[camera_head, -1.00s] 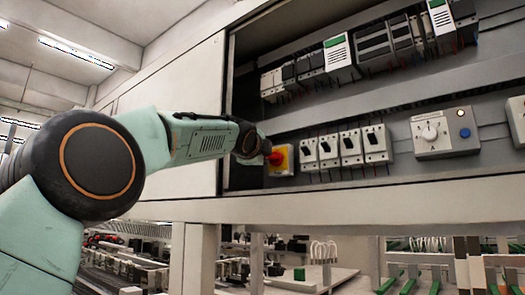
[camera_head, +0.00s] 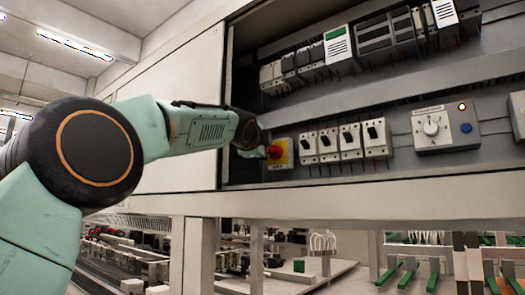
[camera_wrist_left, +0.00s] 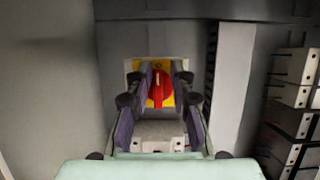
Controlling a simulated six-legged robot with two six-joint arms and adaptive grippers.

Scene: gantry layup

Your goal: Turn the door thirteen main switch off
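The main switch is a red rotary knob (camera_head: 274,152) on a yellow plate (camera_head: 284,160) at the left end of the lower row in the open cabinet. In the left wrist view, the red knob (camera_wrist_left: 160,88) has its grip bar about upright on the yellow plate (camera_wrist_left: 151,101). My left gripper (camera_wrist_left: 161,75) is open, with one finger on each side of the knob and yellow showing between. In the camera_head view my left gripper (camera_head: 262,152) is right at the knob's left side. Contact cannot be told. My right gripper is not in view.
Several white breakers (camera_head: 350,141) with black levers stand right of the switch. A grey box with a white dial (camera_head: 431,129) and blue button is further right. The cabinet's lower edge (camera_head: 380,188) runs below, and a white panel (camera_head: 165,85) covers the left side.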

